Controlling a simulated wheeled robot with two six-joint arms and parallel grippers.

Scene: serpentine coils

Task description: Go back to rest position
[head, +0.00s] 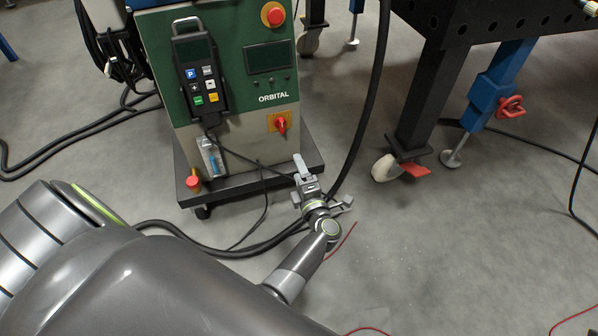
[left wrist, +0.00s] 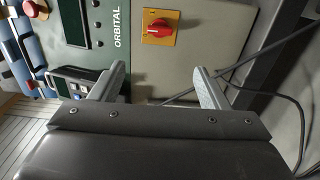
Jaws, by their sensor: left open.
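My left gripper (head: 322,187) is open and empty in the head view, in front of the lower right part of the green and beige ORBITAL machine (head: 238,145). In the left wrist view its two grey fingers (left wrist: 160,85) are spread apart with nothing between them. They point toward the machine's front, where a red rotary switch (left wrist: 158,27) on a yellow plate shows beyond the fingertips. Whether the fingers touch the machine, I cannot tell. My right gripper is not in view.
A handheld pendant (head: 202,80) hangs on the machine front, below left of a red emergency button (head: 273,14). Black hoses (head: 374,90) run beside the gripper and across the floor. A perforated table (head: 478,22) stands at right. The grey floor (head: 460,240) at lower right is mostly clear.

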